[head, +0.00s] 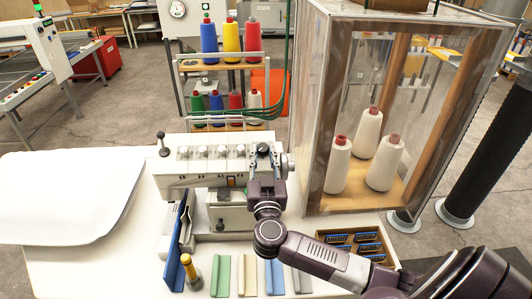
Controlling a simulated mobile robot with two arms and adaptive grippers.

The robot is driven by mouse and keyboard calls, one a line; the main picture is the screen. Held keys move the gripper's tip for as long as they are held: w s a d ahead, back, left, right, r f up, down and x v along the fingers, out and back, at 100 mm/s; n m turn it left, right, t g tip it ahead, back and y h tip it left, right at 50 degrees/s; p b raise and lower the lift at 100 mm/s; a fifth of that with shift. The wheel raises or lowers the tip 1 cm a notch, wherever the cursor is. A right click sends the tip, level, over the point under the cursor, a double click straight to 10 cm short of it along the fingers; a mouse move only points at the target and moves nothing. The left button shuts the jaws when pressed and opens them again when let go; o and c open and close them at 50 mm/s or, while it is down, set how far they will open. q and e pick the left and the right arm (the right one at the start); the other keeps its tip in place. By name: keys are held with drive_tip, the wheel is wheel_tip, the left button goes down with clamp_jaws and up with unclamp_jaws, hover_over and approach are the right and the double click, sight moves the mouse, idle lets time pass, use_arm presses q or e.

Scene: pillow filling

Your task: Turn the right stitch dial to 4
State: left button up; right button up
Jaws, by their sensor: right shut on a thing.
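The white sewing machine (205,172) stands on the white table, with a row of several round dials along its upper front. My right gripper (263,154) reaches up from the lower right to the right end of this row. It is shut on the right stitch dial (263,147), which is mostly hidden between its fingers. The number the dial points to is too small to read. The other dials, such as the one just to the left (240,151), are clear of the gripper. My left gripper is not in view.
A clear cabinet (315,120) with white thread cones stands close to the right. A thread rack (220,62) is behind the machine. Coloured strips (248,276), a yellow-handled tool (189,268) and a wooden tray (332,238) lie in front. White fabric (65,195) covers the left side.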

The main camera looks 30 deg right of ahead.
drive_tip(key=m+g+h, duration=0.1)
drive_tip(key=m+h, duration=0.1)
drive_tip(key=m+g+h, duration=0.1)
drive_tip(key=shift+w+a+m+g, duration=0.25)
drive_tip(key=shift+a+m+g, duration=0.05)
drive_tip(key=shift+a, duration=0.05)
drive_tip(key=shift+w+a+r+m+g+h, duration=0.1)
drive_tip(key=shift+m+g+h, duration=0.65)
drive_tip(key=shift+m+g, duration=0.2)
drive_tip(key=shift+w+a+m+g+h, duration=0.1)
drive_tip(key=shift+m+g+h, duration=0.65)
drive_tip(key=shift+m+g, duration=0.15)
drive_tip(key=shift+g, duration=0.25)
drive_tip(key=o, duration=1.2)
drive_tip(key=shift+c, duration=0.2)
drive_tip(key=shift+d, duration=0.1)
